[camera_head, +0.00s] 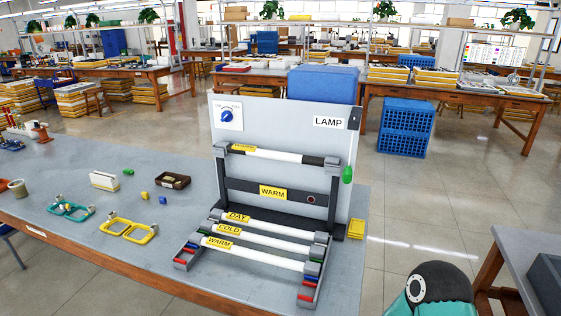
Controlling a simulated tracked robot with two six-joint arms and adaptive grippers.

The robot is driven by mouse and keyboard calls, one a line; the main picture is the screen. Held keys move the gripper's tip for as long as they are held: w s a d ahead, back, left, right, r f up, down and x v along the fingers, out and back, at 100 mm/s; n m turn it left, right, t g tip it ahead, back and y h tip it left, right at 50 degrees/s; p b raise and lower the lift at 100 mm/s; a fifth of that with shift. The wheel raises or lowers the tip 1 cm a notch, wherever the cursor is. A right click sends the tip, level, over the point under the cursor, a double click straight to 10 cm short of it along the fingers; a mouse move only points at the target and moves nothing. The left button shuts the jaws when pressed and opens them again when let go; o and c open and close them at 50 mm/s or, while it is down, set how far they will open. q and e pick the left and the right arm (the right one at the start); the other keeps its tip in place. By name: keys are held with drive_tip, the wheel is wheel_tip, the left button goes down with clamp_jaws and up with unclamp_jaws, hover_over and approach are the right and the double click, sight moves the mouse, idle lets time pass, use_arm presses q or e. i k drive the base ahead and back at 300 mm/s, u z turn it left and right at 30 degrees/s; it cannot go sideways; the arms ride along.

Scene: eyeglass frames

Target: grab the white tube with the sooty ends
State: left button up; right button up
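A white tube (283,155) sits across the upper holders of the lamp stand (221,172). Its right end is dark, and its left end is partly covered by a yellow label and a grey holder. Three more white tubes lie in the lower rack, with yellow labels DAY (268,229), COLD (262,243) and WARM (255,256); their ends are largely hidden by the grey end blocks. Neither of my grippers is in view. A teal and black arm part of mine shows at the bottom right.
The lamp panel (270,112) stands upright behind the tubes on the grey table (120,240).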

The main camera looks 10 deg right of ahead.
sight(236, 148)
drive_tip(key=k, duration=1.15)
drive_tip(key=u, duration=0.25)
drive_tip(key=i, duration=0.65)
drive_tip(key=u, duration=0.55)
drive_tip(key=i, duration=1.4)
drive_tip(key=z, duration=0.75)
